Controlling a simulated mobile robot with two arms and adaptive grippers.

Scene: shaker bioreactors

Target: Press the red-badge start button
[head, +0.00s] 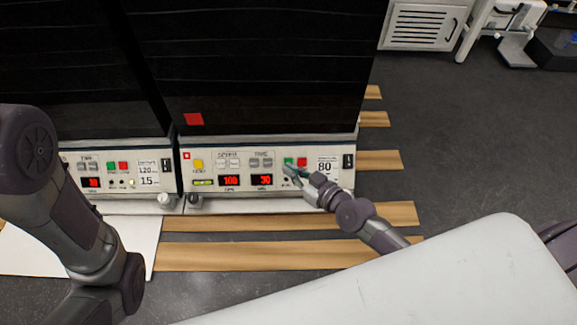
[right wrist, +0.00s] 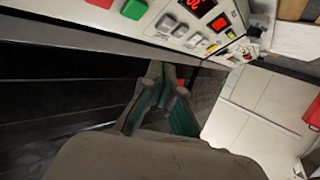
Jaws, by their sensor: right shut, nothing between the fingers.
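The right-hand machine has a red badge (head: 194,119) low on its black front. On its pale control panel (head: 207,151), a green button (head: 289,161) sits beside a red button (head: 302,162). In the right wrist view the green button (right wrist: 133,9) is at the top edge, with part of the red one beside it. My right gripper (head: 289,171) is shut and empty, its fingertips just below the green button in the head view. In the right wrist view the fingertips (right wrist: 166,72) are below the panel buttons; contact cannot be told. My left gripper is out of view.
A second machine on the left has its own green button (head: 111,167) and red button (head: 123,167), with no red badge visible on it. My left arm stands before it. Wooden slats (head: 250,255) lie on the dark floor. Open floor (head: 480,140) lies to the right.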

